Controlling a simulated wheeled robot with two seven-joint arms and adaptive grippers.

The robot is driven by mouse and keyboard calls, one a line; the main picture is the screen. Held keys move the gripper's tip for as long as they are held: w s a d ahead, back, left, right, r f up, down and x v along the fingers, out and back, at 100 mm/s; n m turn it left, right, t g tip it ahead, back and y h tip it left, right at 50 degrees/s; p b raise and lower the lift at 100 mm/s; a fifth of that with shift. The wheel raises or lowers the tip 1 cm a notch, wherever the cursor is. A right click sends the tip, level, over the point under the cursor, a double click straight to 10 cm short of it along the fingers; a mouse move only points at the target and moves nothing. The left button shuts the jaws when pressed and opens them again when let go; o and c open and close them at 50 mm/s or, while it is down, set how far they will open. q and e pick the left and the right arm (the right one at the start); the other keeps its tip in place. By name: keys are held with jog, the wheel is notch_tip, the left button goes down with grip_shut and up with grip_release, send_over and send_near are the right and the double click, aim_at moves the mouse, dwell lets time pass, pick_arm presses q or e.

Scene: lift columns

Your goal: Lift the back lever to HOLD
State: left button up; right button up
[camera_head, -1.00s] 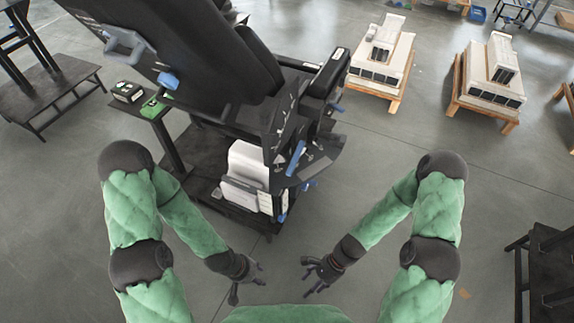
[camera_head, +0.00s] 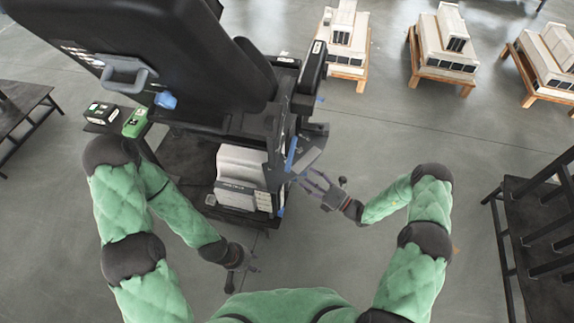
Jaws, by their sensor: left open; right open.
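A large black seat-like machine (camera_head: 180,60) fills the upper left. On its right side a long blue lever (camera_head: 291,153) stands near-upright beside a dark panel. A second blue handle (camera_head: 165,100) sits below a grey grab handle on the machine's back. I cannot tell which is the back lever, and no HOLD mark is readable. My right gripper (camera_head: 319,187) is open and empty, its fingers spread just right of and below the blue lever, apparently apart from it. My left gripper (camera_head: 245,262) is open and empty, low in front of the machine's base.
A white and grey box unit (camera_head: 243,178) sits low in the machine's frame. A side stand holds a green item (camera_head: 136,122) and a black one. White machines on wooden pallets (camera_head: 445,50) stand at the back right. A dark rack (camera_head: 540,240) is at the right; the floor between is clear.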

aim_at(290, 168)
jog(key=b+x, duration=0.1)
jog(key=x, duration=0.8)
jog(key=shift+w+a+b, duration=0.2)
jog(key=shift+a+b, duration=0.1)
jog(key=shift+a, duration=0.1)
grip_shut()
